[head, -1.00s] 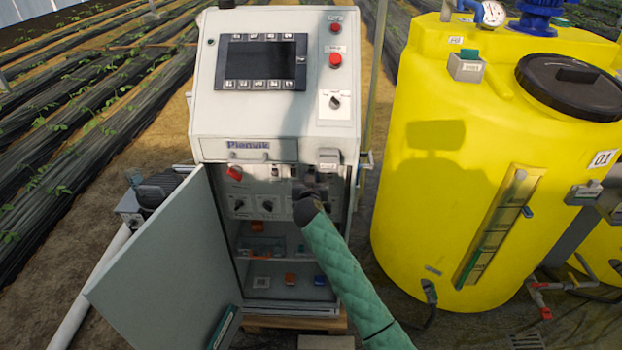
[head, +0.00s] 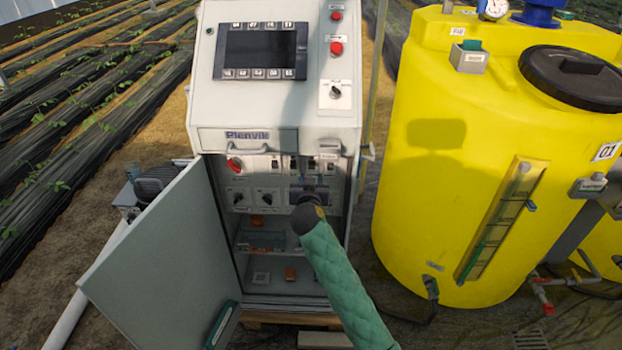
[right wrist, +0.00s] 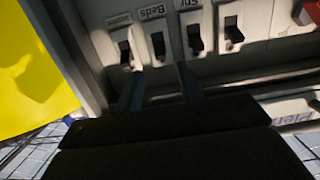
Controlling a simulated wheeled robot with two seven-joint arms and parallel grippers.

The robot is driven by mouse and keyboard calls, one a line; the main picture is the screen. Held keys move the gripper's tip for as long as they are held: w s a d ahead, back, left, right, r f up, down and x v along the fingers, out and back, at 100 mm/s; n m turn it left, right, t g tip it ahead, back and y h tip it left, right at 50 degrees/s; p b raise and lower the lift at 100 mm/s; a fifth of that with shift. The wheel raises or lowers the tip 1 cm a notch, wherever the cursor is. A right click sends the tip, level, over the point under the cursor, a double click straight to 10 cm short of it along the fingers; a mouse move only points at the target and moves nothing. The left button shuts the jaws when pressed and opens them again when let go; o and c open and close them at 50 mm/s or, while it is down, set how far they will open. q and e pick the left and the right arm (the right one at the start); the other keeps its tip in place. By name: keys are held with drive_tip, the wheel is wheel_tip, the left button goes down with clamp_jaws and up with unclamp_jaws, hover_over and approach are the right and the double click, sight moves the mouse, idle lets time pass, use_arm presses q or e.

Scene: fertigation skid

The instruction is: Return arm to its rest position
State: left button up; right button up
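My right arm, in a green quilted sleeve, reaches up from the bottom of the head view to the open control cabinet (head: 205,100). Its right gripper (head: 309,188) is in front of the switch panel (head: 252,192), partly hidden by the dark wrist. In the right wrist view, the two fingers of the right gripper (right wrist: 158,84) stand apart with nothing visible between them. They point at a row of black rocker switches (right wrist: 158,45) with labels above or below them. Whether a finger touches the panel, I cannot tell. My left gripper is not in view.
The cabinet door (head: 165,265) stands open to the left. A yellow tank (head: 440,200) with a black lid (head: 572,78) stands to the right. A pump motor (head: 155,183) and white pipe are at left. Crop rows lie behind.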

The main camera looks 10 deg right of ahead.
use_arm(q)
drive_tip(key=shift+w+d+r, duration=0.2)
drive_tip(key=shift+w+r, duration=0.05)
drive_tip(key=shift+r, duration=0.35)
use_arm(e)
drive_tip(key=shift+s+a+r, duration=0.1)
drive_tip(key=shift+s+a, duration=0.05)
drive_tip(key=shift+s, duration=0.5)
